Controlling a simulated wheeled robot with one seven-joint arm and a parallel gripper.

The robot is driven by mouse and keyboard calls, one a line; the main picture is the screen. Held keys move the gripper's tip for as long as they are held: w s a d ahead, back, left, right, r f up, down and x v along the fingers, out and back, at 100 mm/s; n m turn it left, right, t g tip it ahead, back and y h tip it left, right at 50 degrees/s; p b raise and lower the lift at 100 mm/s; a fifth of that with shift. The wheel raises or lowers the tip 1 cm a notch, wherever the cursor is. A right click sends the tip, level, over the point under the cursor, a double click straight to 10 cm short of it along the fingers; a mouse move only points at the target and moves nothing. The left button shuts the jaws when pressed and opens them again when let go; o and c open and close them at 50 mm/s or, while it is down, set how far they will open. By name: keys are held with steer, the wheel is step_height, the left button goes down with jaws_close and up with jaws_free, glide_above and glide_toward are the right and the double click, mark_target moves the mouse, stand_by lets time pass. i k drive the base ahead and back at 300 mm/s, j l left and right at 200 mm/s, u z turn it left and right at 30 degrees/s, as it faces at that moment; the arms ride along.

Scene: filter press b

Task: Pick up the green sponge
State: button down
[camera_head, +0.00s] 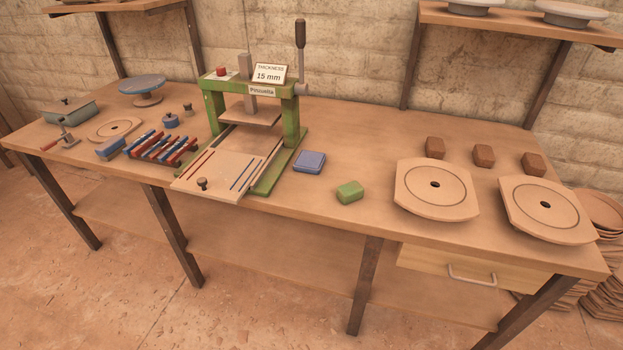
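The green sponge (350,192) lies on the wooden workbench (360,140), near its front edge and right of the middle. It is a small rounded block and nothing covers it. A blue block or sponge (309,161) lies a little behind it and to its left, apart from it. My gripper does not show in the head camera view.
A green press (290,117) with a lever and a sliding board stands left of the sponge. Two tan plates with holes (436,207) lie to its right, with brown blocks (484,155) behind. A handled drawer (480,272) is under the bench. Bench behind the sponge is clear.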

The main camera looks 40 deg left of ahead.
mark_target(349, 193)
steer(key=u, duration=0.95)
